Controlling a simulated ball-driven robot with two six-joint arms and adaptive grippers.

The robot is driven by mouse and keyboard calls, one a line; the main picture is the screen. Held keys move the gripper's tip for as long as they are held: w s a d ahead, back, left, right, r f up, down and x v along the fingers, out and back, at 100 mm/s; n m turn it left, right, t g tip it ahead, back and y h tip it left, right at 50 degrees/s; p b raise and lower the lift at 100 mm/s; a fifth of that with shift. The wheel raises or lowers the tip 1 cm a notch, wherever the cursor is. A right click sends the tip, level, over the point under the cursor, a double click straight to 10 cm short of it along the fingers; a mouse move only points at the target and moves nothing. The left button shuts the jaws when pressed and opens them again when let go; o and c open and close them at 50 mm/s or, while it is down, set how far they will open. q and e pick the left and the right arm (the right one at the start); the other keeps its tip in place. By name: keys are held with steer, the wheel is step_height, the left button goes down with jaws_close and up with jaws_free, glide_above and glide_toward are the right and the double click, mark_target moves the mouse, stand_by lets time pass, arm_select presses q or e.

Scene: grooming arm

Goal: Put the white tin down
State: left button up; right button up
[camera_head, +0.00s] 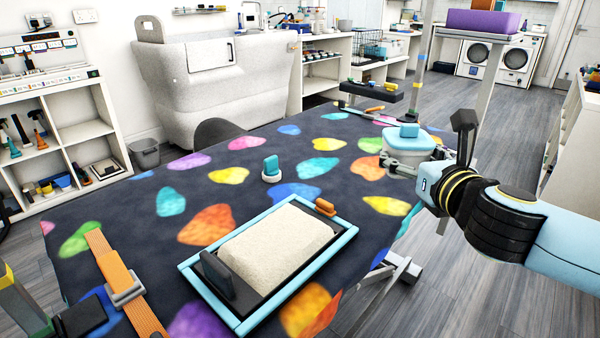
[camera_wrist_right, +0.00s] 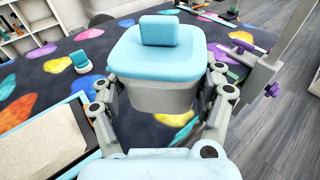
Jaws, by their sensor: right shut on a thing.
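The white tin (camera_head: 410,146) has a light blue lid with a blue block-shaped knob. It is upright at the right edge of the patterned table (camera_head: 345,205). My right gripper (camera_head: 392,163) is shut on it, with a finger on either side of the tin's body in the right wrist view (camera_wrist_right: 160,98). The gripper hides part of the tin's lower side in the head view. I cannot tell whether its base touches the table. My left gripper is not in view.
A blue-rimmed tray (camera_head: 344,240) with a pale pad lies at the table's front. A small teal-knobbed object (camera_head: 271,168) stands mid-table, with bare cloth around it. An orange strap (camera_head: 120,280) lies front left. A grooming post (camera_head: 416,75) rises behind the tin.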

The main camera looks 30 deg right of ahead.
steer(key=shift+s+a+f+y, duration=0.1)
steer(key=shift+a+f+y, duration=0.15)
steer(key=shift+f+y, duration=0.05)
steer(key=b, duration=0.4)
glide_above(363, 196)
step_height(363, 196, down, 7)
steer(key=shift+d+f, duration=0.1)
step_height(363, 196, down, 4)
steer(key=shift+b, duration=1.15)
steer(key=shift+r, duration=0.2)
steer(key=o, duration=0.9)
steer(key=shift+f, duration=0.25)
steer(key=o, duration=0.5)
steer(key=shift+r, duration=0.1)
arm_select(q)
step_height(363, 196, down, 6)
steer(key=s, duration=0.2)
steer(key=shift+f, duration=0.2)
